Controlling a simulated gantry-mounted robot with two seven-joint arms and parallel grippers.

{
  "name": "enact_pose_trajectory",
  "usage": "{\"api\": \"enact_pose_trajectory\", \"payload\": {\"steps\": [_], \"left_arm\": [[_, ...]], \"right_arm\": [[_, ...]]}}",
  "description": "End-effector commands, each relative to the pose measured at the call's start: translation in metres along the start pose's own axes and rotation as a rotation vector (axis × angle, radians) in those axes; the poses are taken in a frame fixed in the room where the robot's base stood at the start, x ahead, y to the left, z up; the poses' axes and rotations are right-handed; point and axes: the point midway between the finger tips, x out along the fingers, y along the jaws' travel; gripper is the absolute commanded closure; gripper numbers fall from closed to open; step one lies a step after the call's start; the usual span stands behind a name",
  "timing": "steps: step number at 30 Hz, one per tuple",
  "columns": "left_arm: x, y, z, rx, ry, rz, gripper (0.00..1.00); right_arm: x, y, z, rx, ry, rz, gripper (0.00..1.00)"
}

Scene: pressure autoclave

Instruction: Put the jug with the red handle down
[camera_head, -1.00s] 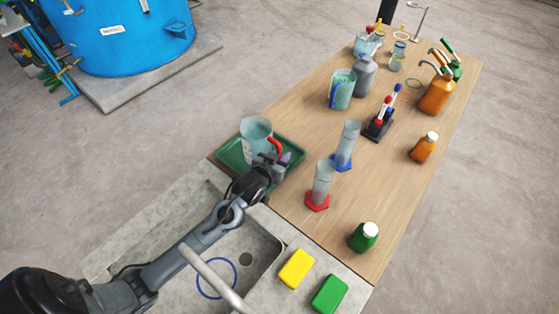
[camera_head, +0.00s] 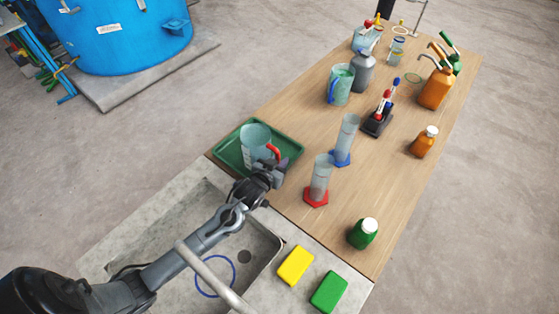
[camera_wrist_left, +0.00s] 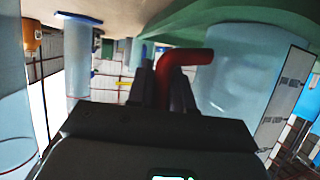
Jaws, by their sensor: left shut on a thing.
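The clear jug (camera_head: 255,145) with the red handle (camera_head: 273,152) is upright over the green tray (camera_head: 228,158) at the table's near left end. My left gripper (camera_head: 271,168) is shut on the red handle, on the jug's near right side. In the left wrist view, which is upside down, the red handle (camera_wrist_left: 182,66) rises between the dark fingers, and the jug (camera_wrist_left: 245,75) is beside them, close to the green tray (camera_wrist_left: 220,14). I cannot tell for sure whether its base touches the tray. My right gripper is not in view.
A measuring cylinder with a red base (camera_head: 319,180) and one with a blue base (camera_head: 346,140) stand right of the tray. A blue-handled jug (camera_head: 341,85) stands farther back. The sink (camera_head: 165,232) and the yellow sponge (camera_head: 296,265) are nearer.

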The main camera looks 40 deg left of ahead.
Motion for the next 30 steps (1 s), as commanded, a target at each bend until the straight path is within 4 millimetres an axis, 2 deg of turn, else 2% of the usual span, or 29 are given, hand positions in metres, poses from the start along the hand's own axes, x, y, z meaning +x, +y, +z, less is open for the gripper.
{"api": "enact_pose_trajectory", "payload": {"steps": [1, 6, 17, 30], "left_arm": [[0.001, 0.0, 0.001, 0.0, 0.0, 0.0, 0.78], [0.0, 0.0, 0.001, 0.0, -0.001, 0.0, 0.54], [-0.001, 0.0, -0.003, 0.001, 0.0, 0.0, 0.54], [-0.06, 0.0, -0.002, 0.0, -0.002, 0.0, 0.54]], "right_arm": [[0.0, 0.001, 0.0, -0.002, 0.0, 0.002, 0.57], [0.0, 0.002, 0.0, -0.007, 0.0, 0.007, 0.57], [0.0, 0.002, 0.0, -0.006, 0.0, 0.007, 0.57], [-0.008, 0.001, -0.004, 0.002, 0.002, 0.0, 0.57]]}}
